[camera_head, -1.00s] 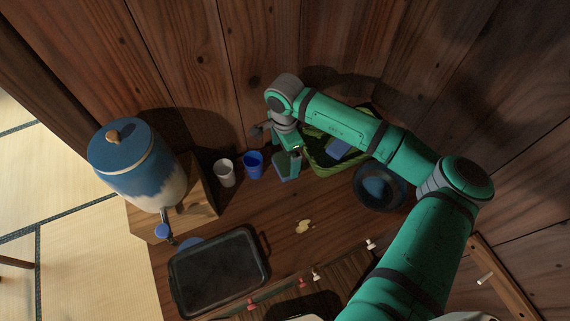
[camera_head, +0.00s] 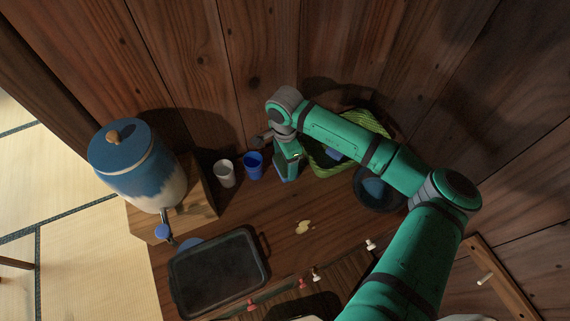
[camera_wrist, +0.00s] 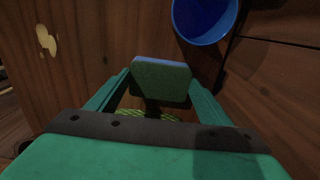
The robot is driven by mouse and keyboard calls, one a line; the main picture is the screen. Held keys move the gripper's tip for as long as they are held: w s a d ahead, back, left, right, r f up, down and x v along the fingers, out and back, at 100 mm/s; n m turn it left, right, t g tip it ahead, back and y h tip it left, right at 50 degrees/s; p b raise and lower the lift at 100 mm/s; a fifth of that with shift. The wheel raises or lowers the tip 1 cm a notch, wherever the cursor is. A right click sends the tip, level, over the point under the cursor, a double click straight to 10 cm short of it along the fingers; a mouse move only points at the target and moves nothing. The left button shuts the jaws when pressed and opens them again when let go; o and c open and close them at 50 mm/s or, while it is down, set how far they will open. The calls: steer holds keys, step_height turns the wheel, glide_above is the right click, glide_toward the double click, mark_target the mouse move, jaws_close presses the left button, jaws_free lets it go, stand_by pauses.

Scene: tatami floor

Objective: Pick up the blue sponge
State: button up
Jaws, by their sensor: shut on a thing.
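The sponge, blue with a green face, shows in the wrist view (camera_wrist: 160,80) between the two fingers of my gripper (camera_wrist: 158,88). The gripper is shut on it. In the head view my gripper (camera_head: 288,170) is over the wooden counter, between the blue cup and the green basket. Part of the sponge (camera_head: 284,176) shows at the fingertips there. I cannot tell how far the sponge is above the counter.
A blue cup (camera_head: 253,166) stands close left of my gripper, beside a white cup (camera_head: 224,173). A green basket (camera_head: 322,162) and a dark blue bowl (camera_head: 378,190) are to the right. A black tray (camera_head: 218,272) lies at the front left.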

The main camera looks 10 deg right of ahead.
steer(key=shift+r, duration=0.1)
steer(key=shift+w+r, duration=0.1)
steer(key=shift+r, duration=0.45)
steer(key=s+a+r, duration=0.8)
steer(key=s+r, duration=0.3)
steer(key=shift+s+a+r, duration=0.15)
steer(key=shift+a+r, duration=0.2)
steer(key=shift+o, duration=0.2)
